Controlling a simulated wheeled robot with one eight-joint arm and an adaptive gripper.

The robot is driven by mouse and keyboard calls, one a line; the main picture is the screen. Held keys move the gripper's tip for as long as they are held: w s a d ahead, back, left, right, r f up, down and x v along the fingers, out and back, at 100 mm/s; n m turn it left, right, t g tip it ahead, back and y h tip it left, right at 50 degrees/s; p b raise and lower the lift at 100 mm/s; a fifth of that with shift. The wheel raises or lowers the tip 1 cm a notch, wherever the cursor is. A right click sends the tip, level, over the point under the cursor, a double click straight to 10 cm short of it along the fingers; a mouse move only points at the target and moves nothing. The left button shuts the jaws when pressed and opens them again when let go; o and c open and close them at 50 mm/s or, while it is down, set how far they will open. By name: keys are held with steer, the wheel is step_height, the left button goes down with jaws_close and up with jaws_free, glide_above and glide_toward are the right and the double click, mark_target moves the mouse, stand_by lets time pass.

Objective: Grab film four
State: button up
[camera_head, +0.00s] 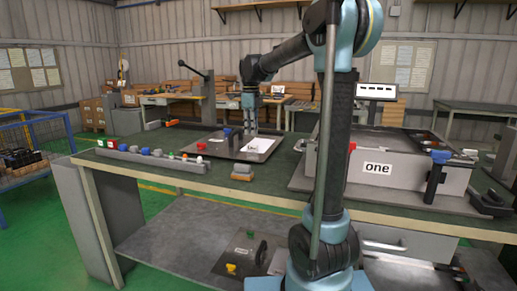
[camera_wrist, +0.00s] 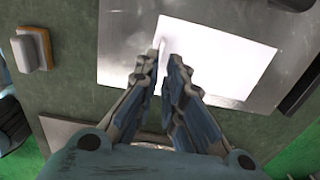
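A white rectangular sheet (camera_wrist: 222,60), which looks like a film, lies on a shiny metal plate (camera_wrist: 122,50) in the wrist view. In the head view the sheet (camera_head: 259,146) shows as a bright patch with a small dark mark on the plate (camera_head: 215,143). I cannot read a number on it, so I cannot tell whether it is film four. My gripper (camera_wrist: 162,58) is over the sheet's left edge, its two fingers a small gap apart. In the head view my gripper (camera_head: 250,125) points down at the plate; contact with the sheet cannot be told.
A grey rail with several coloured knobs (camera_head: 150,158) runs along the bench's left front. A large grey machine labelled "one" (camera_head: 400,170) stands to the right.

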steer(key=shift+s+d+f, duration=0.1)
steer(key=shift+d+f, duration=0.05)
steer(key=shift+f, duration=1.7)
steer(key=shift+d+f, duration=0.1)
steer(key=shift+f, duration=1.75)
jaws_close()
